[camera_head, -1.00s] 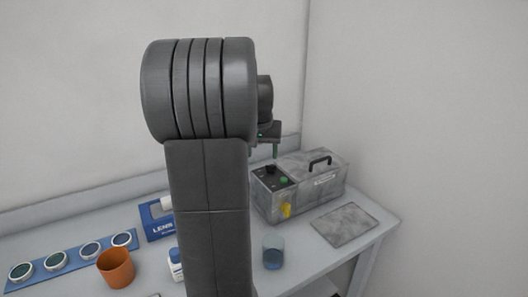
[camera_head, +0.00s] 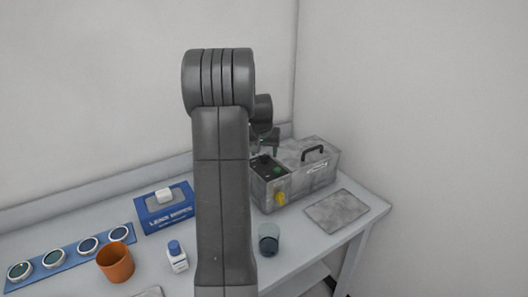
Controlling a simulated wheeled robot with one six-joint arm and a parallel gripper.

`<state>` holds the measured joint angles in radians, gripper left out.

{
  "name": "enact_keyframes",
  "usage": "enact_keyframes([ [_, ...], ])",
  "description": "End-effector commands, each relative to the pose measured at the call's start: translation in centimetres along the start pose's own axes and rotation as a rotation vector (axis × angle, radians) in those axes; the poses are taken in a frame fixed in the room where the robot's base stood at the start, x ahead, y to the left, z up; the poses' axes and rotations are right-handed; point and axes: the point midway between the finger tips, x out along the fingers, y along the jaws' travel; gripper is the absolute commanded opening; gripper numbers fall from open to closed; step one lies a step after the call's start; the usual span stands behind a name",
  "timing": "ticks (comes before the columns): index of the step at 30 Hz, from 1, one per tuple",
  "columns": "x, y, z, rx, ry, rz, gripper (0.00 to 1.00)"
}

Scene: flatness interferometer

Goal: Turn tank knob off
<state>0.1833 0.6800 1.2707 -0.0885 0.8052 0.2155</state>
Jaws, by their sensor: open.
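The tank (camera_head: 308,180) is a grey marbled box with a black handle on its lid, at the back right of the bench. Its left end has a dark control panel (camera_head: 259,171) with a green knob or button (camera_head: 278,170); a black knob there is mostly hidden by my gripper and arm. A yellow part (camera_head: 281,198) sits on its front face. My gripper (camera_head: 267,150) is open and empty, low over the panel. I cannot tell whether its fingers touch a knob.
The bench (camera_head: 335,243) also holds a grey slab (camera_head: 336,208), a glass of bluish liquid (camera_head: 268,240), a white bottle with a blue cap (camera_head: 177,256), a blue lens wipes box (camera_head: 165,208), an orange cup (camera_head: 115,263) and a blue strip (camera_head: 72,254) with several round lenses.

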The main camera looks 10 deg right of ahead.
Motion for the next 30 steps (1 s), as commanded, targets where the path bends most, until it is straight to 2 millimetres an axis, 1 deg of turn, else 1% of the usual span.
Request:
enact_keyframes([
  [3, 1.0, 0.0, 0.0, 0.0, -0.001, 0.0, 0.58],
  [6, 1.4, 0.0, 0.0, 0.0, 0.0, 0.0, 0.58],
  [14, 1.5, 0.0, 0.0, 0.0, 0.0, 0.0, 0.58],
  [17, 1.5, 0.0, 0.0, 0.0, 0.0, 0.0, 0.41],
  [18, 1.5, 0.0, 0.0, 0.0, 0.0, 0.0, 0.33],
  [20, 1.5, 0.0, 0.0, 0.0, 0.0, 0.0, 0.21],
  [21, 1.5, 0.0, 0.0, 0.0, 0.0, 0.0, 0.13],
  [30, 1.6, -0.1, 0.1, 0.028, 0.001, 0.011, 0.14],
])
